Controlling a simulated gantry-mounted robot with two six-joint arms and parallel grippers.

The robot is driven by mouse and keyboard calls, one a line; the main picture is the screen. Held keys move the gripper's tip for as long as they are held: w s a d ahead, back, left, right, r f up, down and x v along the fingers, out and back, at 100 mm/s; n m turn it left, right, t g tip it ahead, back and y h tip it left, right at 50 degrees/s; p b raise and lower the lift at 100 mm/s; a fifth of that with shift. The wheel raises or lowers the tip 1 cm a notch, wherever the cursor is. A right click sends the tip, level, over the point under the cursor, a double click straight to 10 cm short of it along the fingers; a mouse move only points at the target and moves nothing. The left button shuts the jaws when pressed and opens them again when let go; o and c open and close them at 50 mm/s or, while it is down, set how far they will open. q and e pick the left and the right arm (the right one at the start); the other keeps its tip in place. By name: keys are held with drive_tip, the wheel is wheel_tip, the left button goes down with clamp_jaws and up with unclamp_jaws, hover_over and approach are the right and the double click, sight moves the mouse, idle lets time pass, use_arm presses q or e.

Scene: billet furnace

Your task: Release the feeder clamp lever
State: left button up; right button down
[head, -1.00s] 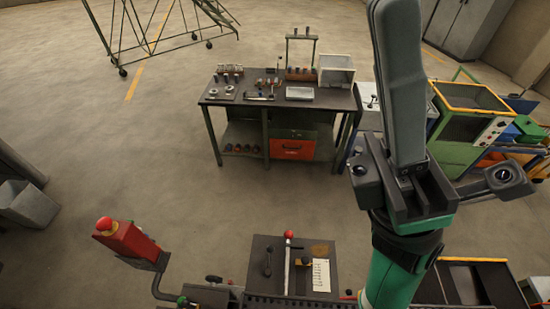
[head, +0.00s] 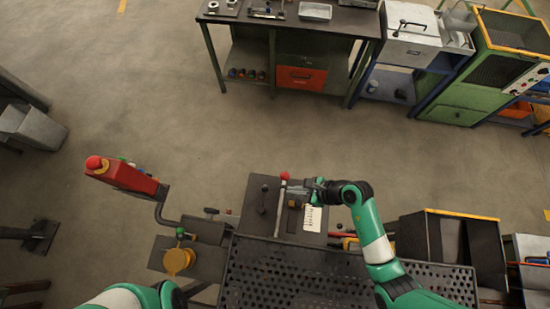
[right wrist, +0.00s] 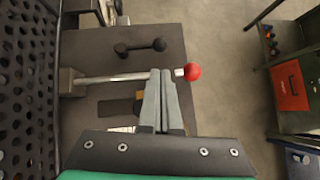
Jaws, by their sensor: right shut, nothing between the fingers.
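A metal lever with a red ball knob (head: 284,176) stands out over a dark plate on the machine; its pale rod (right wrist: 112,78) and red ball (right wrist: 193,72) also show in the right wrist view. My right gripper (head: 292,193) is at the lever, just short of the ball. In the right wrist view its fingers (right wrist: 162,73) are shut together with nothing between them and overlap the rod beside the ball. I cannot tell whether they touch it. My left arm shows at the bottom left, with its gripper out of view.
A small black handle (head: 263,200) and a white scale strip (head: 312,217) are on the plate. A perforated bed (head: 330,272) lies in front. A red control box (head: 125,175) stands left on a bent arm. A workbench (head: 345,20) stands beyond clear floor.

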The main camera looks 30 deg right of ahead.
sight(264, 198)
drive_tip(key=shift+s+d+f, duration=0.15)
drive_tip(key=shift+s+f, duration=0.05)
drive_tip(key=shift+s, duration=0.15)
drive_tip(key=shift+f, duration=0.1)
drive_tip(key=b+x, duration=0.2)
drive_tip(key=x, duration=0.8)
drive_tip(key=shift+w, duration=0.1)
